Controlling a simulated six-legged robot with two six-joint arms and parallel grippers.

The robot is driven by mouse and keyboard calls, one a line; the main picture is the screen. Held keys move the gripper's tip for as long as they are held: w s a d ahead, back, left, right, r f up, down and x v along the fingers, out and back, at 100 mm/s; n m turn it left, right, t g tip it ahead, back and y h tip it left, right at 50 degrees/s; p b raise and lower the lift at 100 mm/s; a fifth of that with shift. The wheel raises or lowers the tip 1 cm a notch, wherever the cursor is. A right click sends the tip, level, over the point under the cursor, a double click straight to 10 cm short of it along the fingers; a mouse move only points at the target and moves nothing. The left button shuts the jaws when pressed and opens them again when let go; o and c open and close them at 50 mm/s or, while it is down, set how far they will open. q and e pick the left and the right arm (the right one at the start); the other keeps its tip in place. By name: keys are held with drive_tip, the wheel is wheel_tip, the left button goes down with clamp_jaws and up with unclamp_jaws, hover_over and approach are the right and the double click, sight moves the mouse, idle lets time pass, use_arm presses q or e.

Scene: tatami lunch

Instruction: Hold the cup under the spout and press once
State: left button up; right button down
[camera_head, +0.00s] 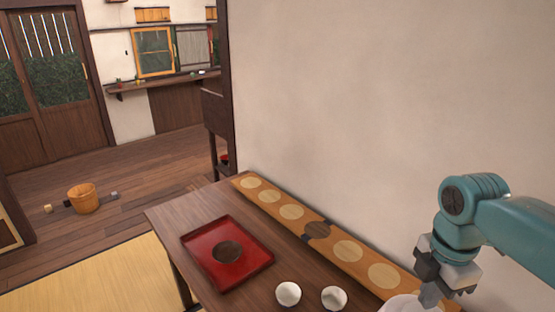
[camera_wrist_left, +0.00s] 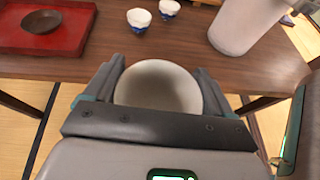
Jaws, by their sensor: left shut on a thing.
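A round pale cup (camera_wrist_left: 160,88) sits between the fingers of my left gripper (camera_wrist_left: 158,75) in the left wrist view. The gripper is shut on it, and the cup is in front of the table's edge. A large white vessel (camera_wrist_left: 243,25) stands on the table at the upper right of that view; its spout is not visible. In the head view, my right gripper (camera_head: 432,290) points down at the lower right, over a white rounded top (camera_head: 402,304) cut off by the bottom edge. I cannot tell whether its fingers are open or touching that top.
A red tray (camera_head: 258,258) with a dark round dish (camera_head: 227,252) lies on the wooden table (camera_head: 165,215). Two small white cups, one left (camera_head: 288,293) and one right (camera_head: 334,298), stand nearby. A long board with pale circles (camera_head: 268,195) runs along the wall.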

use_arm(q)
drive_tip(key=shift+f+b, duration=0.35)
drive_tip(key=shift+f, duration=0.45)
use_arm(e)
wheel_tip(320, 180, down, 2)
drive_tip(key=shift+s+d+f, duration=0.1)
use_arm(q)
drive_tip(key=shift+d, duration=0.1)
